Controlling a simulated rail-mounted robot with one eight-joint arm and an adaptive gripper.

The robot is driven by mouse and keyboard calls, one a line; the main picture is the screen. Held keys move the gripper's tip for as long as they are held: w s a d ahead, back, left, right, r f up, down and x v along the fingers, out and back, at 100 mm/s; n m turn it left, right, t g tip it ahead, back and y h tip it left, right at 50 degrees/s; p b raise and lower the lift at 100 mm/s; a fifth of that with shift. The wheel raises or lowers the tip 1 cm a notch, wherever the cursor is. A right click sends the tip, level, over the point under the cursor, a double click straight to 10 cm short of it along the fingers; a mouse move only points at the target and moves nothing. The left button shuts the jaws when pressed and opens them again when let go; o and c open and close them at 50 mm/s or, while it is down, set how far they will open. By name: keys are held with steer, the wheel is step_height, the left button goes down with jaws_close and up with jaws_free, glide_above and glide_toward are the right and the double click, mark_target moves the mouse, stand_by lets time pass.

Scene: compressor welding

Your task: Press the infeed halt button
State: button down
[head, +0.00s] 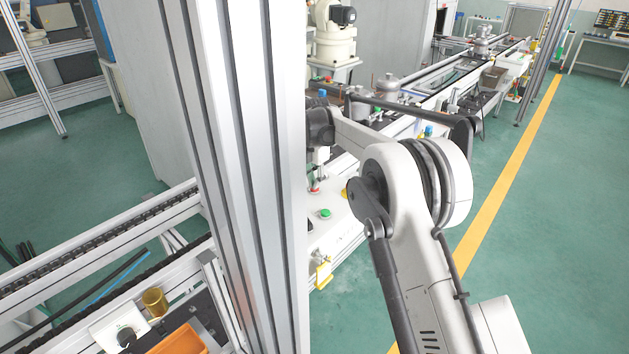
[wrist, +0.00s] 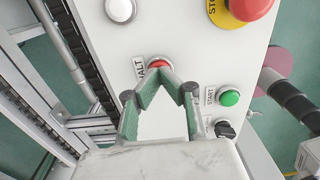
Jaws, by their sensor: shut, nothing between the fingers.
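The halt button is a red dome (wrist: 157,63) in a silver ring on the pale control panel in the wrist view. A HALT label (wrist: 140,68) lies beside it, partly covered by a finger. My gripper (wrist: 168,78) is shut and empty, and its fingertips overlap the lower edge of the halt button in the picture. Whether they touch it I cannot tell. In the head view my gripper (head: 316,170) points down over the panel (head: 335,238), left of my white arm.
A green START button (wrist: 228,98) and a black knob (wrist: 225,129) are right of the fingers. A red emergency stop (wrist: 254,5) on yellow is upper right, a white button (wrist: 120,9) upper left. A conveyor rail (wrist: 70,45) runs left of the panel.

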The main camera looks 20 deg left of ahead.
steer(key=shift+f+b, duration=0.95)
step_height(320, 180, up, 14)
steer(key=shift+r, duration=0.15)
stand_by(0.8)
